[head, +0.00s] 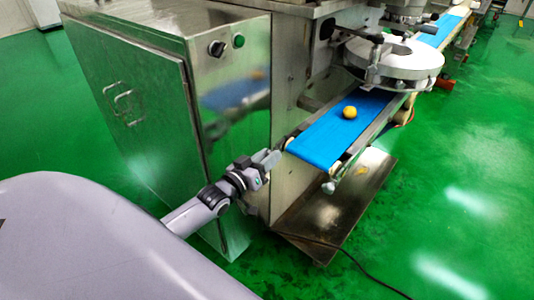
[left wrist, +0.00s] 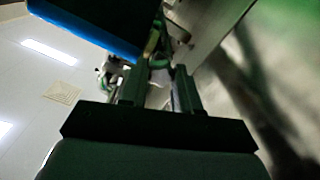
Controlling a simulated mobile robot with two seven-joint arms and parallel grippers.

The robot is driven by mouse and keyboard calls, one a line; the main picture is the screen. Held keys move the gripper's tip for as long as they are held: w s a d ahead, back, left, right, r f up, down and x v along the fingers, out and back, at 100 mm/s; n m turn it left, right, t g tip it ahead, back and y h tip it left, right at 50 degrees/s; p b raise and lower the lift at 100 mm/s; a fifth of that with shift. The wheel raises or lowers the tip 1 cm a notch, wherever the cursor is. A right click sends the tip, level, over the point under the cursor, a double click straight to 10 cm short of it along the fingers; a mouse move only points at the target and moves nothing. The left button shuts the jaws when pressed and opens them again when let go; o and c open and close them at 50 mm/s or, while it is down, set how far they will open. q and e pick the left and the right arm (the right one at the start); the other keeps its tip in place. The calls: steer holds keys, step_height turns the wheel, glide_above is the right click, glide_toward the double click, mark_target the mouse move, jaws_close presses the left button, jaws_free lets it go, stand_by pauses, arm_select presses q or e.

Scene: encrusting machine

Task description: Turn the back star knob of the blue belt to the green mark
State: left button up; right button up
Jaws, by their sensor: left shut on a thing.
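The blue belt (head: 330,138) runs out of the machine, and its edge also shows at the top left of the left wrist view (left wrist: 95,28). My left gripper (head: 274,158) is at the belt's near left corner, close to the cabinet side. In the left wrist view its two fingers (left wrist: 158,82) are close around something small and dark, which I take to be the back star knob. The knob is mostly hidden by the fingers, and I cannot make out the green mark. A grey knob (head: 328,187) shows at the belt's other near corner. My right gripper is not in view.
A yellow ball (head: 350,112) rests on the belt. The steel cabinet (head: 170,85) stands just left of my gripper, with a black and a green control on it. A metal plate (head: 345,205) lies below the belt. The green floor (head: 450,180) at the right is mostly clear.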

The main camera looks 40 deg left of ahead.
arm_select(q)
steer(key=m+p, duration=0.1)
steer(key=m, duration=0.3)
steer(key=shift+d+m, duration=0.1)
steer(key=shift+m, duration=0.3)
stand_by(0.4)
steer(key=o, duration=1.1)
steer(key=shift+c, duration=0.2)
steer(key=s+p, duration=0.1)
steer(key=s, duration=0.6)
steer(key=shift+a, duration=0.3)
